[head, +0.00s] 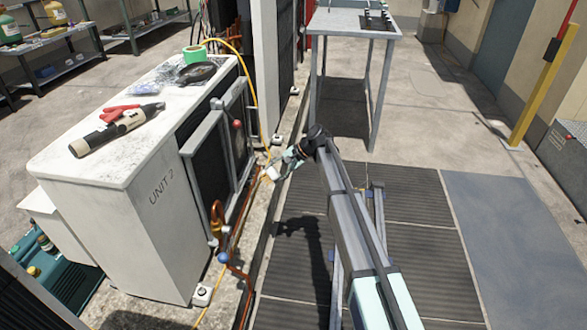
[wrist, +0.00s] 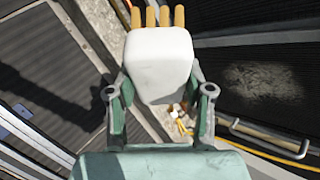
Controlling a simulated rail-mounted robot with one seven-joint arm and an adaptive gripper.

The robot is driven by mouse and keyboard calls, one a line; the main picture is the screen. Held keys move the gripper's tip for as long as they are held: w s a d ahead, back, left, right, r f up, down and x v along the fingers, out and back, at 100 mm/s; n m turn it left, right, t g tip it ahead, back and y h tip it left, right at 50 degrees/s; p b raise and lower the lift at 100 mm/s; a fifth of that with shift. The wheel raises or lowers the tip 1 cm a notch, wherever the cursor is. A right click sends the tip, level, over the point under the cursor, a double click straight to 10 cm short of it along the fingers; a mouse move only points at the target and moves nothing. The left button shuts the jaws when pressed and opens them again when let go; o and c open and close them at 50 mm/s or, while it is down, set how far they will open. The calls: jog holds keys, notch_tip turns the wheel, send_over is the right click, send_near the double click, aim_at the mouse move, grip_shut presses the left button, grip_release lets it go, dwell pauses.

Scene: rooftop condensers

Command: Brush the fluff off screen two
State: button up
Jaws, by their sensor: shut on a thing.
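My gripper (head: 288,160) is beside the right side of the white UNIT 2 condenser (head: 130,215), low over the walkway. In the wrist view my gripper (wrist: 160,88) is shut on a brush (wrist: 160,62) with a white body and tan bristles pointing to the top of the picture. A dark screen (head: 242,150) in a grey frame is on the unit's right side. In the wrist view a dark panel (wrist: 295,50), apparently that screen, carries a pale grey patch of fluff (wrist: 262,84). The bristles are apart from the fluff, to its left in the picture.
A torch (head: 115,130), red-handled pliers (head: 130,112) and green tape (head: 195,54) lie on the unit. A yellow hose (head: 254,92) and copper pipes (head: 218,215) run along its right side. A grey table (head: 345,22) stands beyond my arm. The walkway at right is clear.

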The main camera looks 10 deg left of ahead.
jog(key=w+a+f+m+t+y+b, duration=0.1)
jog(key=w+a+f+m+y, duration=0.15)
jog(key=a+f, duration=0.2)
jog(key=w+a+r+m+t+y, duration=0.1)
jog(key=w+r+m+t+y, duration=0.1)
jog(key=w, duration=0.5)
jog(key=m+t+y, duration=0.1)
jog(key=m+t, duration=0.1)
jog(key=m, duration=0.1)
jog(key=shift+a+t, duration=0.2)
jog(key=shift+t, duration=0.2)
jog(key=shift+w+a, duration=0.1)
jog(key=shift+a, duration=0.05)
jog(key=shift+s+a+b, duration=0.15)
jog(key=shift+a+b, duration=0.05)
jog(key=shift+a, duration=1.25)
jog(key=shift+s+a+b, duration=0.1)
jog(key=shift+a+b, duration=0.05)
jog(key=shift+a, duration=1.25)
jog(key=shift+a+p, duration=0.3)
jog(key=shift+a, duration=0.7)
